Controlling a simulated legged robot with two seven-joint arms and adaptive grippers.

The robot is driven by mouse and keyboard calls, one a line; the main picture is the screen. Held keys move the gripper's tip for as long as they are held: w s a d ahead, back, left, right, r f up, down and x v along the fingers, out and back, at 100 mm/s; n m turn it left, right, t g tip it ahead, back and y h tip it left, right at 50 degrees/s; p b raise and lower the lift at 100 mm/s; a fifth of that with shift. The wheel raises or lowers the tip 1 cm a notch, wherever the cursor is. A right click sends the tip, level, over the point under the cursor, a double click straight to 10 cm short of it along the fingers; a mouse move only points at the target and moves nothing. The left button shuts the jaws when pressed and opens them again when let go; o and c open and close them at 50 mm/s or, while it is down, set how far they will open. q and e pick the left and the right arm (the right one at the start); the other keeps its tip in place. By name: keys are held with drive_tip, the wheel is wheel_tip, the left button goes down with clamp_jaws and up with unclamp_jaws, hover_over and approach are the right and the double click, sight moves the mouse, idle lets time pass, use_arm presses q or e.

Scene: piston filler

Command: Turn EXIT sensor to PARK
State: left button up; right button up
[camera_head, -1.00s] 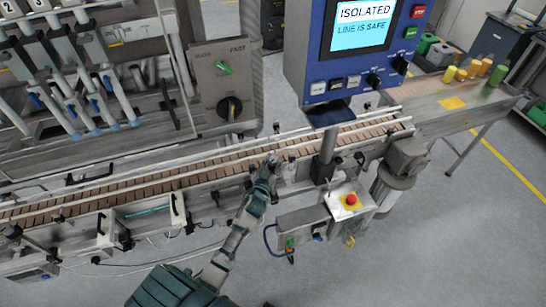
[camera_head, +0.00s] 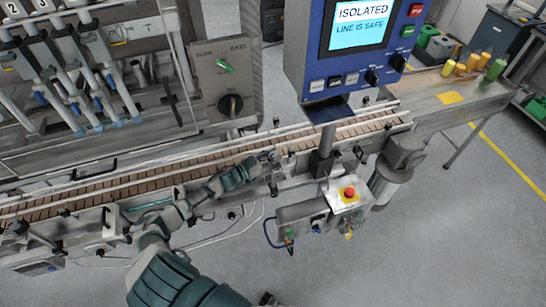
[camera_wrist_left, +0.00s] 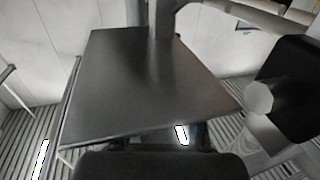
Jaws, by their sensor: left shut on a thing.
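My left gripper (camera_head: 268,157) is at the near rail of the conveyor (camera_head: 130,178), left of the blue panel's post. It is shut on a small grey fitting there, at the place of the EXIT sensor. The gripper hides most of the fitting, and I can read no label or PARK mark on it. In the left wrist view, a dark flat plate (camera_wrist_left: 150,85) fills the middle, and a grey round part (camera_wrist_left: 258,97) shows at the right beside a black block. My right gripper is not in view.
A blue control panel (camera_head: 297,60) above the conveyor reads "ISOLATED, LINE IS SAFE". A red emergency button (camera_head: 349,193) on a small box stands right of my arm. A grey box (camera_head: 222,80) with a green switch and black knob is behind the conveyor. Nozzles hang at the left.

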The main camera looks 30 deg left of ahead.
use_arm(q)
drive_tip(key=shift+r, duration=0.1)
idle(0.3)
drive_tip(key=o, duration=1.1)
drive_tip(key=shift+w, duration=0.15)
drive_tip(key=shift+o, duration=0.2)
drive_tip(key=v, duration=1.2)
drive_tip(key=shift+a, duration=0.2)
drive_tip(key=shift+w, duration=0.1)
